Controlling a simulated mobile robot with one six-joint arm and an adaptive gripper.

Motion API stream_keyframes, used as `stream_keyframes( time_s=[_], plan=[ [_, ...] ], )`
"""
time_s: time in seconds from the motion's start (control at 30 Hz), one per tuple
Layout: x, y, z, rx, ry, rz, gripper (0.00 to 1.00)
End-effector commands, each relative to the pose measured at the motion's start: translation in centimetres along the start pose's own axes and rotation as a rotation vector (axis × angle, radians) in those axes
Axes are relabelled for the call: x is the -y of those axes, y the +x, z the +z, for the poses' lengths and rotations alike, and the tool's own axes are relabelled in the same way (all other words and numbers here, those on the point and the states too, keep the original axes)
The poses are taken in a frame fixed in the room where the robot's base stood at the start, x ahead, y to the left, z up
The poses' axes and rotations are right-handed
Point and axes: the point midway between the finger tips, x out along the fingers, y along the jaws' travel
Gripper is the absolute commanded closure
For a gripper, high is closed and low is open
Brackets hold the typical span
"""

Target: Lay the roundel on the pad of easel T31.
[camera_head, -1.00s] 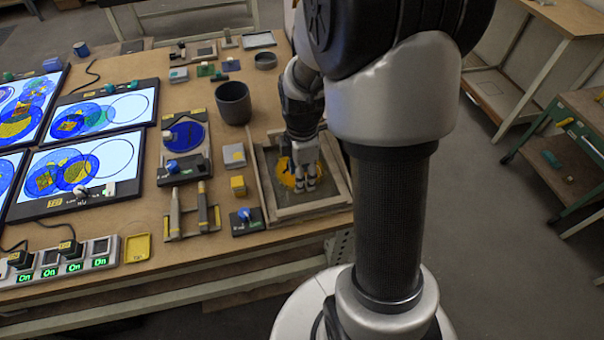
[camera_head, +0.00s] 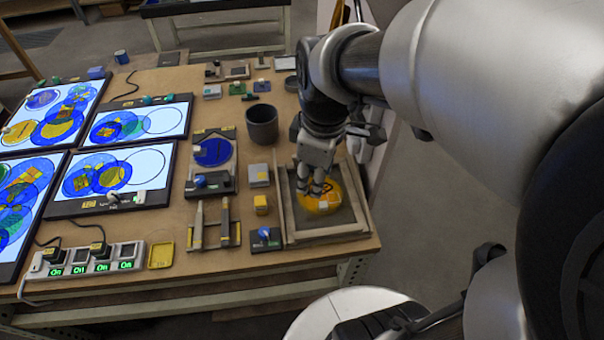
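A yellow roundel (camera_head: 333,199) lies in or just above a wooden-framed tray (camera_head: 334,236) at the right end of the bench. A small pale piece shows on its near part. My gripper (camera_head: 317,190) points down over the roundel's left part and hides some of it. I cannot tell whether the fingers are closed on anything or touch it. A blue disc (camera_head: 212,153) sits on a dark stand left of the tray. Lit panels (camera_head: 165,121) with coloured circles fill the left side. Their small labels are too blurred to read, so I cannot pick out T31.
A dark cup (camera_head: 261,124) stands behind the tray. A grey block (camera_head: 258,175), a yellow block (camera_head: 260,205) and a blue-knobbed device (camera_head: 265,239) stand beside the tray's left side.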

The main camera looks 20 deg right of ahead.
Motion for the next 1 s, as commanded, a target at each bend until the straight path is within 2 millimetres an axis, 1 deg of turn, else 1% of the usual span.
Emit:
stream_keyframes(
  time_s=[0.03, 0.1, 0.2, 0.3, 0.4, 0.57, 1.0],
  plan=[
    [1.7, -1.7, 0.1, -0.032, 0.097, 0.032, 0.62],
    [3.8, -3.3, 0.5, -0.072, 0.251, 0.058, 0.62],
    [6.5, -4.8, 1.2, -0.135, 0.451, 0.080, 0.62],
    [8.6, -5.6, 2.0, -0.188, 0.613, 0.084, 0.62],
    [9.8, -6.0, 2.5, -0.225, 0.721, 0.080, 0.62],
    [10.5, -6.1, 2.8, -0.247, 0.795, 0.075, 0.62],
    [10.5, -6.1, 2.8, -0.247, 0.798, 0.074, 0.62]
  ],
)
